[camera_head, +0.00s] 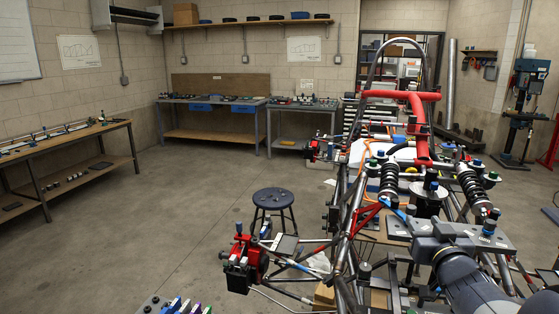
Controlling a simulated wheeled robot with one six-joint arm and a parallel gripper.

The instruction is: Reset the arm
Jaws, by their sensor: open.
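The tube chassis (345,240) fills the right half of the head view, with dark frame tubes, a tall roll hoop (398,41) and a red padded bar (402,95).
A dark round stool (273,199) stands left of the chassis. A workbench (68,148) lines the left wall and others (213,100) the back wall. A drill press (522,100) stands at right. The concrete floor (165,215) between is mostly clear.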

